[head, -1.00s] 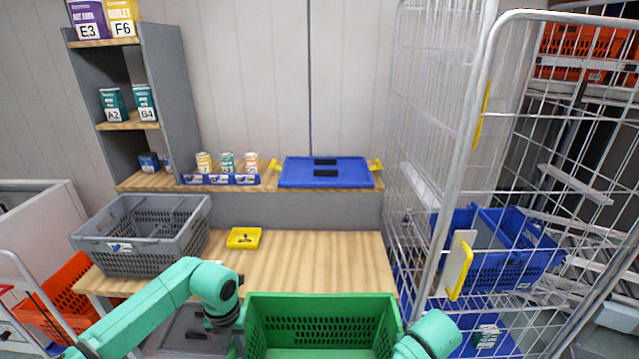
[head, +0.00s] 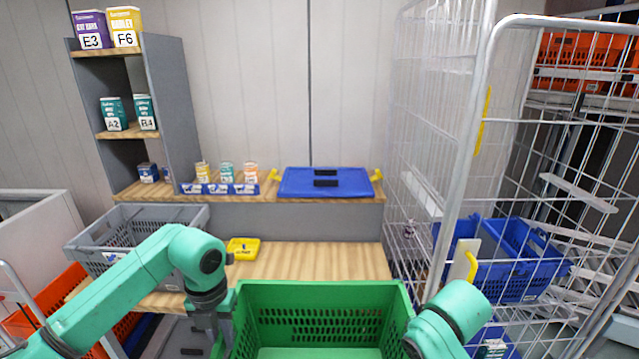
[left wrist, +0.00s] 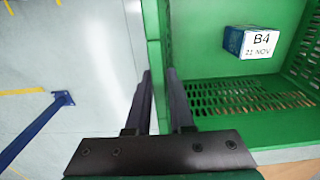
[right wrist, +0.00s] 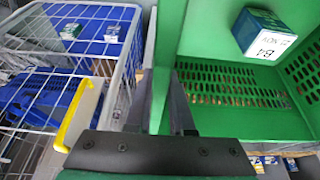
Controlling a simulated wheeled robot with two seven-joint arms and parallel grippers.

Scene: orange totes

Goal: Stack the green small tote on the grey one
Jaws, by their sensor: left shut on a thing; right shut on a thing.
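The green small tote (head: 325,312) is held between my two arms at the bottom middle of the head view, in front of the wooden table. My left gripper (left wrist: 158,100) is shut on its wall on one side. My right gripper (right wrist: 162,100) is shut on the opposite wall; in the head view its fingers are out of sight. A box marked B4 (left wrist: 250,42) lies inside the green tote and also shows in the right wrist view (right wrist: 262,35). The grey tote (head: 100,250) stands at the table's left end, partly hidden behind my left arm.
A small yellow tray (head: 243,249) sits on the table (head: 310,260), whose middle and right are clear. A wire cage trolley (head: 470,130) with a blue tote (head: 510,265) stands close on the right. An orange tote (head: 40,320) is low on the left.

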